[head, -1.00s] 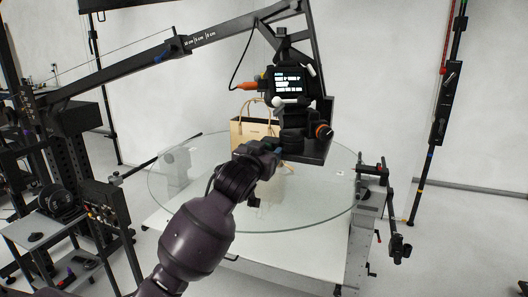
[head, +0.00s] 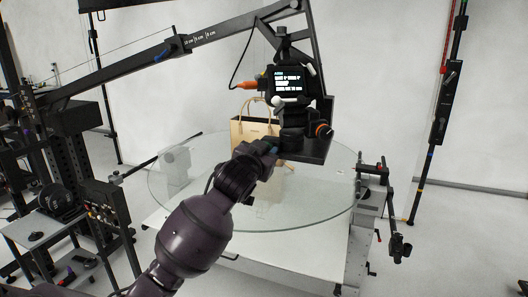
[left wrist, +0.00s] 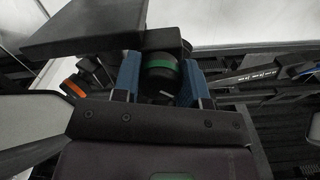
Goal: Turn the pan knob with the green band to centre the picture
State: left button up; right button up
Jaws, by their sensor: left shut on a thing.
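The pan knob with the green band (left wrist: 160,66) is a dark cylinder between my blue fingertips in the left wrist view. A pale mark shows on its near face. My left gripper (left wrist: 160,82) is shut on it, one finger on each side. In the head view my left gripper (head: 270,147) reaches up from below to the camera rig's underside, and the green band is hidden there. The rig's lit screen (head: 288,82) shows text lines too small to read. My right gripper is in neither view.
A tan handbag (head: 242,132) stands behind on the round glass turntable (head: 310,215). A crane arm (head: 130,60) runs from the left to the rig. A black stand (head: 440,110) is at right.

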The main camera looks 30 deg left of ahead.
pick_arm(q)
jog(key=m, duration=0.4)
jog(key=shift+a+m, duration=0.1)
jog(key=shift+m, duration=1.5)
jog(key=o, duration=0.9)
jog(key=shift+s, duration=0.15)
jog(key=b+v, duration=0.1)
jog(key=v, duration=0.9)
jog(key=shift+s+b, duration=0.25)
jog(key=shift+b, duration=0.1)
